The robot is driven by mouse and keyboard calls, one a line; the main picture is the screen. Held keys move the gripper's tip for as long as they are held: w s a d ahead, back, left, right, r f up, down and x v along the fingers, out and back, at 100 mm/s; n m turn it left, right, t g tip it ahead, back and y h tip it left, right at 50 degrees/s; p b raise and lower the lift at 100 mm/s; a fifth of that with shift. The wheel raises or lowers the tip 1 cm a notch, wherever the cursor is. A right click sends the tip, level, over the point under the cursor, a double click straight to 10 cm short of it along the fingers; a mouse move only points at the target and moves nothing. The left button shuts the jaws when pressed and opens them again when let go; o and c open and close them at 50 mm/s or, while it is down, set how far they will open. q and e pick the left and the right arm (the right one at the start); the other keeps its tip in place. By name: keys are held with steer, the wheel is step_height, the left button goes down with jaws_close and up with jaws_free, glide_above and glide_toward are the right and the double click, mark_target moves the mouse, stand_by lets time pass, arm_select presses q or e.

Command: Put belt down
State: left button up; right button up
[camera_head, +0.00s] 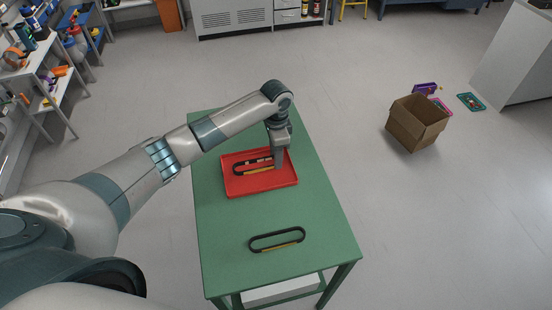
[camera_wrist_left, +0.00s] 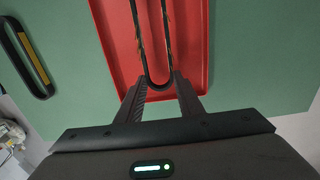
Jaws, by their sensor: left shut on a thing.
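A black loop belt (camera_head: 238,169) with a yellow stripe lies in or just over the red tray (camera_head: 262,187) on the green table (camera_head: 320,225); I cannot tell whether it touches the tray floor. My left gripper (camera_head: 279,163) reaches down over the tray's right part and is shut on one rounded end of this belt. In the left wrist view the belt end (camera_wrist_left: 158,87) sits between the two fingertips (camera_wrist_left: 160,80), with its two strands running away over the tray (camera_wrist_left: 186,40). My right gripper is not in view.
A second black and yellow belt (camera_head: 277,247) lies on the table in front of the tray. An open cardboard box (camera_head: 405,130) stands on the floor at right, near small purple and green items. Shelves (camera_head: 40,75) with bottles stand at the far left.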

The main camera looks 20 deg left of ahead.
arm_select(q)
steer(key=shift+f+p, duration=0.3)
steer(key=shift+f, duration=0.85)
steer(key=o, duration=1)
steer(key=shift+o, duration=0.2)
steer(key=shift+r, duration=0.1)
step_height(320, 180, up, 12)
steer(key=b, duration=0.3)
steer(key=shift+b, duration=0.35)
